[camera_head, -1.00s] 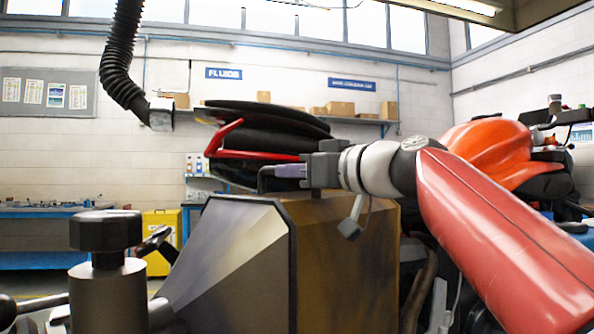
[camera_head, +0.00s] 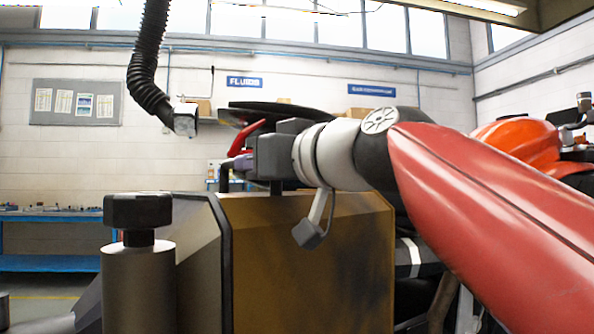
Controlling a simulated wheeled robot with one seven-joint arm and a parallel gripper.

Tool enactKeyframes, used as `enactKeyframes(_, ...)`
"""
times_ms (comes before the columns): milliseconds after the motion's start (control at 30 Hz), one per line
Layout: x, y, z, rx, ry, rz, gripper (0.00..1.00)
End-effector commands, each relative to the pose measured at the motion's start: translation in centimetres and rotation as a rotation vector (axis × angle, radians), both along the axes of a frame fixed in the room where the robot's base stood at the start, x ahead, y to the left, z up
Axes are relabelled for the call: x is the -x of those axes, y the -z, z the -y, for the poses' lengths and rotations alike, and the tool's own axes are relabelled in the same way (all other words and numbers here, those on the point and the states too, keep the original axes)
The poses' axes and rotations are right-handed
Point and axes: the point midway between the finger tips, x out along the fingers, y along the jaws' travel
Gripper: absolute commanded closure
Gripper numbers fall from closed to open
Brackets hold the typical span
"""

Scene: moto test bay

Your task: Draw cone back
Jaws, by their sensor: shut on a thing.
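The cone (camera_head: 300,265) is a large boxy hood with a brown, stained flat side and a grey tapered part (camera_head: 199,245) at its left. The fingertips are small and partly hidden by the gripper body. The cone's far side and opening are out of sight.
A dark knob on a grey post (camera_head: 137,212) stands close in front at left. A black hose (camera_head: 150,65) hangs from above. A motorcycle's orange bodywork (camera_head: 515,145) and dark seat (camera_head: 270,108) are behind. A blue bench (camera_head: 50,262) stands far left.

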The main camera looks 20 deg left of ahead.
Motion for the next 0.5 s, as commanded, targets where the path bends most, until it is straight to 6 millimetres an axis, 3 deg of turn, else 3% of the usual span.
enactKeyframes(100,1.41,-0.01,-0.68,0.001,-0.004,0.002,1.00)
enactKeyframes(433,1.81,-0.01,-0.90,0.000,-0.007,0.000,1.00)
enactKeyframes(467,1.83,-0.01,-0.91,0.000,-0.008,0.000,0.84)
enactKeyframes(500,1.83,-0.01,-0.91,0.000,-0.008,0.000,0.79)
